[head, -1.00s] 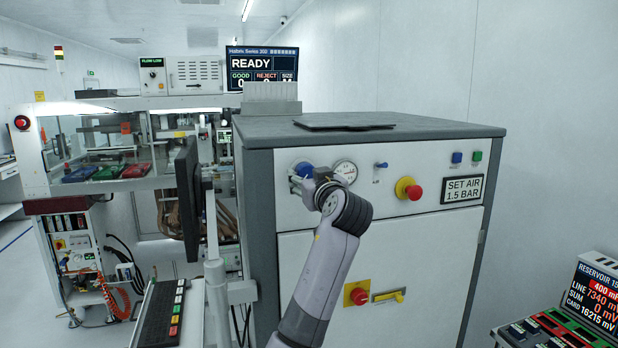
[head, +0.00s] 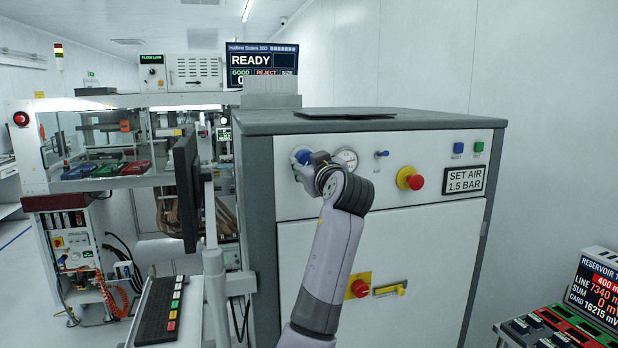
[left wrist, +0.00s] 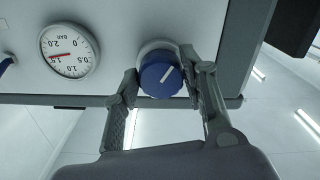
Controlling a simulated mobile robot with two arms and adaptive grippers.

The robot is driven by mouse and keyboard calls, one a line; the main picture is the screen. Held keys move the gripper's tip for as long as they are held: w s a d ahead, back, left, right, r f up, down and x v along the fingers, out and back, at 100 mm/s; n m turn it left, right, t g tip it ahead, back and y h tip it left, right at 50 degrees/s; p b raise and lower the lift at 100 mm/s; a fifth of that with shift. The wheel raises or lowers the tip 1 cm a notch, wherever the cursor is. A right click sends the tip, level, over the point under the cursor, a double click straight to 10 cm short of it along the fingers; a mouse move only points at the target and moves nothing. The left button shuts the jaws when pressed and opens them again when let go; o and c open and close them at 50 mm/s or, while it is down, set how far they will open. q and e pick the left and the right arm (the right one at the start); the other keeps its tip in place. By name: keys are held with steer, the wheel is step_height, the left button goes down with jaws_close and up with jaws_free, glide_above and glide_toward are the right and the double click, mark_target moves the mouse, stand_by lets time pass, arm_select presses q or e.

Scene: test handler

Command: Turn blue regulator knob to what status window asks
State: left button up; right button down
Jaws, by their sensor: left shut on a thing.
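The blue regulator knob (left wrist: 161,76) sits on the white cabinet front, with a white pointer line running up and right in the left wrist view. It also shows in the head view (head: 302,156), partly hidden by my gripper. My left gripper (left wrist: 160,80) is shut on the knob, one finger on each side. The round gauge (left wrist: 69,52) beside it has its red needle close to the 1.5 mark. The status window (head: 464,180) reads SET AIR 1.5 BAR. My right gripper is in neither view.
On the same panel are a small blue toggle (head: 381,154), a red stop button on yellow (head: 411,178), and blue and green buttons. Lower down are a red knob (head: 359,288) and a yellow handle (head: 389,290). A monitor on a pole (head: 187,190) stands to the left.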

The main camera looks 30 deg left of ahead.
arm_select(q)
steer(key=shift+n+b, duration=0.7)
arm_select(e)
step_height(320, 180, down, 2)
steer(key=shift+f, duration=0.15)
arm_select(q)
steer(key=o, duration=1.2)
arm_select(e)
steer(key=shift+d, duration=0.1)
arm_select(q)
steer(key=v, duration=1.2)
